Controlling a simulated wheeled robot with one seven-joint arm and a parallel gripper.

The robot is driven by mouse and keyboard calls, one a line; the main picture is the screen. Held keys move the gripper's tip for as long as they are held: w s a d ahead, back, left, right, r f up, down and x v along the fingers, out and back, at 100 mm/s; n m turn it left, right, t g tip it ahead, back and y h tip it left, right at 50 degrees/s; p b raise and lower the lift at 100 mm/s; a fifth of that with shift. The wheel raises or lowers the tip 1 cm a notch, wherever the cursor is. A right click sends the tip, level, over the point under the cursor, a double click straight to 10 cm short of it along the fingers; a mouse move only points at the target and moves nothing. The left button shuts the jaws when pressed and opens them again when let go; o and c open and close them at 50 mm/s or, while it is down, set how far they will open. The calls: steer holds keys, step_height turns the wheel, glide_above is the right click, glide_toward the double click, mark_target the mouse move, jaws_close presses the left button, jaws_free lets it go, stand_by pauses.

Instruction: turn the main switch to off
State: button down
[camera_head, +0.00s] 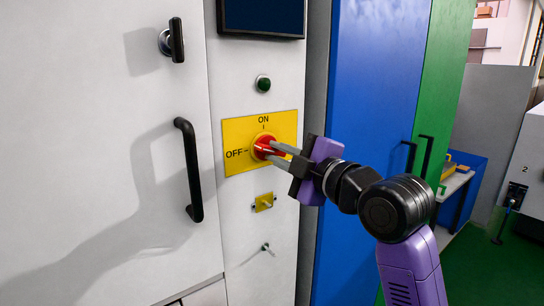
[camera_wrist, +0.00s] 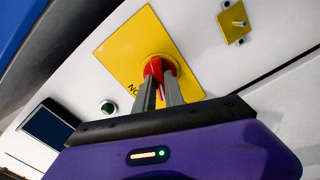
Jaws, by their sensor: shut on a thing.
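The main switch is a red rotary knob (camera_head: 262,146) on a yellow plate (camera_head: 238,131) fixed to the white cabinet front. The plate is marked ON above the knob and OFF to its left. My gripper (camera_head: 272,152) reaches in from the right, with its fingers shut on the red knob. In the wrist view, the two grey fingers (camera_wrist: 159,90) stand on either side of the red knob handle (camera_wrist: 153,69). The fingers hide part of the knob, and I cannot tell exactly which mark its handle points to.
A green button (camera_head: 263,84) and a dark screen (camera_head: 263,17) are above the plate. A small yellow-plated toggle (camera_head: 263,202) and another small toggle (camera_head: 266,247) are below. A black door handle (camera_head: 189,170) stands out at left. Blue (camera_head: 372,100) and green cabinets are at right.

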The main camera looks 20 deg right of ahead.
steer(key=shift+f+n+b, duration=0.15)
steer(key=shift+n+b, duration=1.7)
steer(key=shift+n, duration=0.25)
steer(key=c, duration=1.3)
jaws_free()
steer(key=shift+v, duration=3.55)
steer(key=shift+w, duration=0.1)
steer(key=shift+r, duration=0.25)
